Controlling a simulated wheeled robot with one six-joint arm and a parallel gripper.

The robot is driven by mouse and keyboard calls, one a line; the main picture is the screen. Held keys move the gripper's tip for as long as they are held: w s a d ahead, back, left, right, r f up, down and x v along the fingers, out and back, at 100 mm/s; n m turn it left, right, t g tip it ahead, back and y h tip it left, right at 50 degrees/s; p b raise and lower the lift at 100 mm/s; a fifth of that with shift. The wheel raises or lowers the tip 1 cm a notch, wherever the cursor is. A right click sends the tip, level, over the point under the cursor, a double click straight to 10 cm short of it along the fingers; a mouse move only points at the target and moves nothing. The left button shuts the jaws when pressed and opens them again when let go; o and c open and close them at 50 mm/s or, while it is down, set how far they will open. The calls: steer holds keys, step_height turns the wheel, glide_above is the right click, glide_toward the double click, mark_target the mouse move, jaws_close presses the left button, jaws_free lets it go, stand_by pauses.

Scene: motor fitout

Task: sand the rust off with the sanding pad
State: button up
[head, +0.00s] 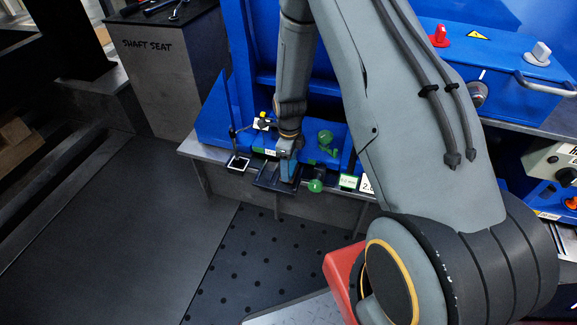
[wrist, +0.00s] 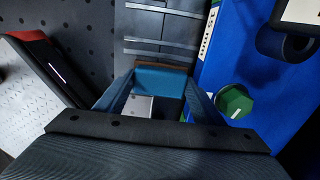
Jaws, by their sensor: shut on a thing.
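My gripper (head: 288,172) points down over the front ledge of the blue machine in the head view. In the wrist view its two blue fingers (wrist: 160,98) reach forward, shut on a blue block with a thin brown edge (wrist: 160,78), which looks like the sanding pad. Much of the block is hidden by my gripper, and its underside is out of sight. In the head view my gripper is at a dark shallow tray (head: 264,184); I cannot tell whether the block touches it. No rust patch can be made out clearly in either view.
A green knob (wrist: 233,104) lies close to the right of my gripper in the wrist view. A black stand with a white-edged square base (head: 238,163) is left of the tray. The perforated floor (head: 255,250) is clear.

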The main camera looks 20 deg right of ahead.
steer(key=shift+w+r+p, duration=0.15)
steer(key=shift+r+p, duration=0.5)
steer(key=shift+r, duration=0.4)
steer(key=shift+w+r+p, duration=0.1)
steer(key=shift+r+p, duration=0.55)
steer(key=shift+r, duration=0.35)
steer(key=shift+s+r+p, duration=0.15)
steer(key=shift+r+p, duration=0.85)
steer(key=shift+r, duration=0.4)
